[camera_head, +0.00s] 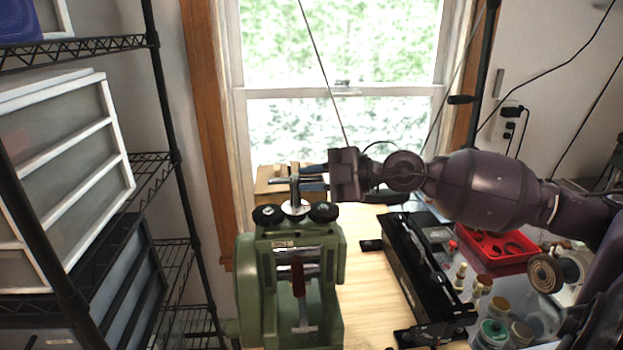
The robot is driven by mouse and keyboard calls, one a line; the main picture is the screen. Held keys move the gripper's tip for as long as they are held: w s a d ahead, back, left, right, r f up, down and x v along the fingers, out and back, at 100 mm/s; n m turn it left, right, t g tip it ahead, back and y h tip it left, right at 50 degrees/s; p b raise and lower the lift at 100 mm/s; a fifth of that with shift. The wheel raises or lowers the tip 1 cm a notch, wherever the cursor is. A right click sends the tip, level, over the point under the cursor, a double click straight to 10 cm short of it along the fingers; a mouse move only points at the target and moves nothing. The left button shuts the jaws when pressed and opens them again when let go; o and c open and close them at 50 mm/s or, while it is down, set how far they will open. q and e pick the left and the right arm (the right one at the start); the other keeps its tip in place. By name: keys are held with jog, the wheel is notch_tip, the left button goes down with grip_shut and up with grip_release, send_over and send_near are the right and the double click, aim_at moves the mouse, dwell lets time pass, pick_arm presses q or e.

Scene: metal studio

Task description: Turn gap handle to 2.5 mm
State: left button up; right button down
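A green rolling mill (247,290) stands on the wooden bench. Its metal gap handle (294,206) sits on top between two black knobs, with crossed bars. My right gripper (303,178) reaches in from the right at the height of the handle's bars. Its two dark fingers lie one above the other near the right end of a bar, which shows between them. I cannot tell whether they touch it. The rollers (298,262) show in the mill's front opening. The gap setting is too small to read. My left gripper is not in view.
A black long tool (412,265) lies on the bench right of the mill. A red tray (495,247) and several small jars stand further right. A black wire shelf (160,170) with bins fills the left. A window (340,90) is behind.

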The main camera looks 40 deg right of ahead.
dwell(0.3)
jog(key=shift+w+d+n+g+y, duration=0.15)
jog(key=shift+n+g+y, duration=0.55)
jog(key=shift+g+y, duration=0.1)
jog(key=n+g+y, duration=0.1)
jog(key=n+g, duration=0.1)
jog(key=w+n+g+y+b, duration=0.1)
jog(key=n+g+y, duration=0.1)
jog(key=shift+d+g, duration=0.2)
jog(key=shift+g, duration=0.2)
jog(key=n+g, duration=0.1)
jog(key=g, duration=0.1)
jog(key=w+n+g+y+b, duration=0.1)
jog(key=n+g, duration=0.1)
jog(key=shift+f, duration=0.1)
jog(key=shift+w+f+n+g+b, duration=0.15)
jog(key=shift+n+g+b, duration=0.4)
jog(key=shift+n+g, duration=1.05)
jog(key=shift+w+a+g, duration=0.1)
jog(key=shift+g, duration=0.3)
jog(key=c, duration=1.4)
grip_release()
jog(key=shift+o, duration=1.3)
jog(key=shift+a, duration=0.15)
